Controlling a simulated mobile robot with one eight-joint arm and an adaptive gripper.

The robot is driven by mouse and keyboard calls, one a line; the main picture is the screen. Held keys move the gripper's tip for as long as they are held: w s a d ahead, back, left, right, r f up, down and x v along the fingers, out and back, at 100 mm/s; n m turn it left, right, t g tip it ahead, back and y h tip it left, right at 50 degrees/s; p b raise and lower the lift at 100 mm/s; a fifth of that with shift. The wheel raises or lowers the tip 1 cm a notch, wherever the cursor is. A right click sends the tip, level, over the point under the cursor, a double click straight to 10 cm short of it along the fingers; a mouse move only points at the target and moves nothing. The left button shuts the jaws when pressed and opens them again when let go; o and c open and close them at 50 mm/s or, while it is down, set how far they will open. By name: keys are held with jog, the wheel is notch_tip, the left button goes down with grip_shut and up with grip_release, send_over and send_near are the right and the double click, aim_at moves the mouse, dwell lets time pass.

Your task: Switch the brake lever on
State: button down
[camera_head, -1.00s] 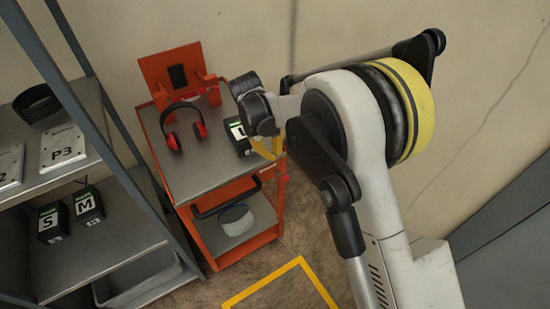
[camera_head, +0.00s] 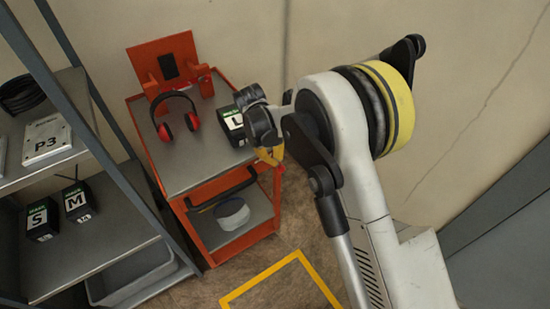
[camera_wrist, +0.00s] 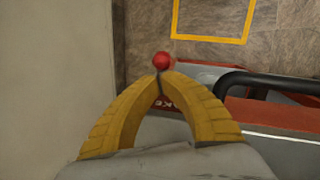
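The brake lever shows in the wrist view as a round red knob (camera_wrist: 162,60) just beyond my fingertips. Below it, a red label (camera_wrist: 168,103) ending in "KE" shows on the orange cart, partly covered by my fingers. My gripper (camera_wrist: 159,76) has two yellow curved fingers whose tips meet right behind the knob. I cannot tell whether the lever's stem is between them. In the head view, my gripper (camera_head: 270,155) is at the right side of the orange cart (camera_head: 200,212), mostly hidden by my wrist.
A headset (camera_head: 176,117) and a box marked L (camera_head: 235,124) are on the cart top. A black handle (camera_wrist: 265,82) runs along its side. A shelf (camera_head: 100,235) with boxes stands left. The wall is close behind; floor with yellow marking (camera_head: 262,275) is clear.

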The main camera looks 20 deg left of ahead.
jog(key=shift+s+d+f+t+y, duration=0.3)
jog(key=shift+t+y, duration=0.2)
jog(key=shift+y, duration=0.1)
